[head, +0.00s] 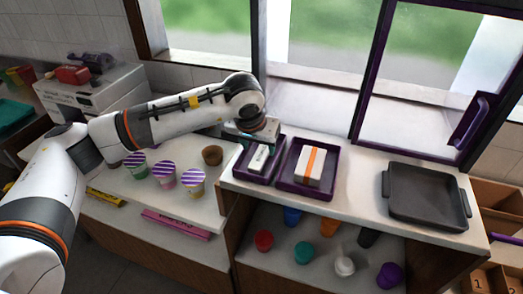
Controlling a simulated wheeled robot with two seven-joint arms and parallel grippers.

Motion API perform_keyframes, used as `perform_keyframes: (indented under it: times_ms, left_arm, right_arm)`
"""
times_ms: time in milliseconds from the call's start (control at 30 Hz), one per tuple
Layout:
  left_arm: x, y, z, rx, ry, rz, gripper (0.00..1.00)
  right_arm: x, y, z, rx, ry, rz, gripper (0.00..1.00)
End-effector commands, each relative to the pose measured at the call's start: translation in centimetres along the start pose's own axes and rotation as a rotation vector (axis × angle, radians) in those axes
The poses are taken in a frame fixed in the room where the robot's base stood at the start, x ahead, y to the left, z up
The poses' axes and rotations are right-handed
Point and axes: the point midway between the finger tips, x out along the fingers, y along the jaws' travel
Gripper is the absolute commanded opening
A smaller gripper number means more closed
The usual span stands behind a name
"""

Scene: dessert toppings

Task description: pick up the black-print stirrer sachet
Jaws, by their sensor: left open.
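The black-print stirrer sachet (260,157), a small white packet with dark print, lies in the left purple tray (262,181). My left gripper (254,138) is open and hangs over the back of that tray, close above the sachet's far end. My wrist hides part of the tray's back, and I cannot tell whether the fingers touch the sachet. My right gripper is not in view.
A second purple tray (287,185) beside it holds a white packet with an orange stripe (311,166). A dark grey tray (428,196) stands at the right. Striped cups (164,173) and a brown cup (212,155) stand left. Purple-framed window panes rise behind.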

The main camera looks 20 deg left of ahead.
Motion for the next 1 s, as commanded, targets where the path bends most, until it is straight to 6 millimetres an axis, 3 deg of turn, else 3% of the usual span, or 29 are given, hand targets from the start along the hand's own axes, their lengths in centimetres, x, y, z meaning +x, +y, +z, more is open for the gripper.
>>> perform_keyframes:
  times_ms: [33,200,467,767,1000]
  left_arm:
    - [0.3,-0.2,0.0,0.0,0.006,-0.001,0.56]
    - [2.6,-0.2,0.0,0.0,0.002,-0.001,0.56]
    - [3.1,-0.2,0.0,0.0,0.0,-0.001,0.56]
    - [3.0,-0.2,0.0,0.0,0.0,-0.001,0.11]
    - [3.0,-0.2,0.0,-0.001,0.0,-0.001,0.09]
  right_arm:
    - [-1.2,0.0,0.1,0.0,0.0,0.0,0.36]
    - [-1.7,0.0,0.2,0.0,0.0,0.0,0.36]
    - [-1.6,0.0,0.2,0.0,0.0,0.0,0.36]
    - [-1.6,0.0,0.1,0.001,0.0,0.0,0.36]
    - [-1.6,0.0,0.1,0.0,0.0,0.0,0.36]
